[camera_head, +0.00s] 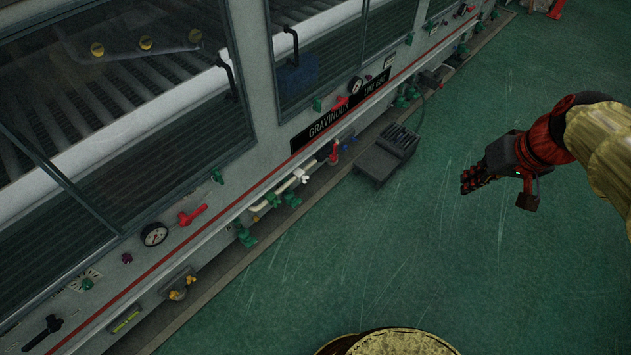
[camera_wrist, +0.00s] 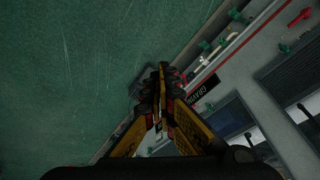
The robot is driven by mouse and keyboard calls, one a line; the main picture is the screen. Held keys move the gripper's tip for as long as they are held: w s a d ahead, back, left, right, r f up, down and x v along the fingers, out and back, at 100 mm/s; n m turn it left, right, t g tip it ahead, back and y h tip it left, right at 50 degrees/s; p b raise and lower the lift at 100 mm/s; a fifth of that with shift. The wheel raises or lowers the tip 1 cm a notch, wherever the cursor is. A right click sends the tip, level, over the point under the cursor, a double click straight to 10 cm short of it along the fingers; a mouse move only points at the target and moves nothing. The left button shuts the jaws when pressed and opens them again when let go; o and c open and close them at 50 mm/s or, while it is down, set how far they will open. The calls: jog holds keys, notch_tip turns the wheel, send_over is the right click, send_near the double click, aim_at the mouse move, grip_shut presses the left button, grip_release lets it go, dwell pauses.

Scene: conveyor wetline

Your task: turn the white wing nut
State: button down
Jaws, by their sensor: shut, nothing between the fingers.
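The white wing nut (camera_head: 301,175) sits on a cream pipe low on the front of the long machine, left of centre in the head view. The pipe (camera_wrist: 238,45) also shows at the upper right of the wrist view, where the wing nut is too small to make out surely. My gripper (camera_head: 467,182) is over the green floor, well to the right of the machine and apart from the nut. In the wrist view the fingers (camera_wrist: 158,80) come together at their tips, shut and empty.
Green valves (camera_head: 247,237), a red lever (camera_head: 192,215) and a pressure gauge (camera_head: 154,234) line the machine front near the pipe. A dark pedal box (camera_head: 388,153) stands on the floor by the machine base. The green floor (camera_head: 420,260) between my gripper and the machine is otherwise clear.

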jog(key=w+d+r+p, duration=0.2)
jog(key=w+d+p, duration=0.2)
jog(key=w, duration=0.1)
jog(key=shift+w+g+y, duration=0.2)
jog(key=shift+g+y, duration=0.1)
jog(key=shift+g, duration=0.1)
dwell(1.1)
jog(key=shift+d, duration=0.1)
jog(key=c, duration=2.5)
grip_release()
jog(key=o, duration=1)
jog(key=shift+o, duration=0.2)
jog(key=s+d, duration=0.3)
jog(key=d, duration=0.1)
jog(key=shift+s+d, duration=0.4)
